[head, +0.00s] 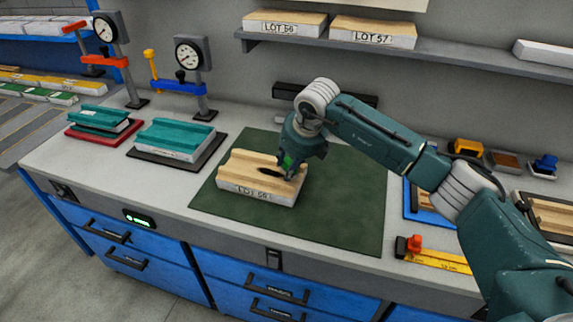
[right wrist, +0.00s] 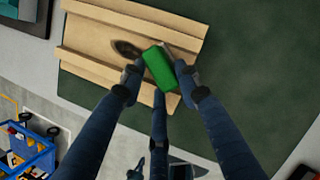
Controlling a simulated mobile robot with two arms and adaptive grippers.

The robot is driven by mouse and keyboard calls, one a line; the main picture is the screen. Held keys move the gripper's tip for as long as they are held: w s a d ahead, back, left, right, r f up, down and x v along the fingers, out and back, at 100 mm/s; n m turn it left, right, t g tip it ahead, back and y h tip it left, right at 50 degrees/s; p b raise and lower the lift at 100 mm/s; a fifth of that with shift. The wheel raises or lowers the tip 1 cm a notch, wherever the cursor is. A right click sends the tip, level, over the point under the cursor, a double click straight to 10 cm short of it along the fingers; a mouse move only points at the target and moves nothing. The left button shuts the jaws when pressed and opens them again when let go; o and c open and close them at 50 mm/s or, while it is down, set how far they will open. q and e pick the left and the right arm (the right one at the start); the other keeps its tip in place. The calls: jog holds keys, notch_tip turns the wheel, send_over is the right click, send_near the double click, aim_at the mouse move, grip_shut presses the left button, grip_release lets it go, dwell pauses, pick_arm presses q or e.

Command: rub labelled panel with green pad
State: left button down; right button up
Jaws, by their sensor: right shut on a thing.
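A wood-topped panel (head: 248,165) with white sides lies on the dark green mat (head: 340,205); its front carries a LOT label whose last digits I cannot read surely. It also shows in the right wrist view (right wrist: 105,35), with raised ridges and a dark smudge (right wrist: 126,49) on its face. My right gripper (head: 290,172) is over the panel's right part, shut on the green pad (right wrist: 159,68). The pad is beside the smudge, at or just above the surface; I cannot tell if it touches. My left gripper is not in view.
Two teal-topped panels (head: 174,136) stand on plates at the left, near gauge stands (head: 190,54). A shelf (head: 440,58) behind holds LOT-labelled panels. At the right are a blue-edged tray (head: 415,207) and a yellow rule (head: 440,259). The mat's right part is clear.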

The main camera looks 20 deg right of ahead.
aim_at(289, 165)
jog(key=shift+r, duration=0.1)
jog(key=shift+r+p, duration=1.55)
jog(key=shift+r, duration=1.45)
jog(key=shift+r+p, duration=0.85)
jog(key=shift+r, duration=0.65)
jog(key=shift+a, duration=0.1)
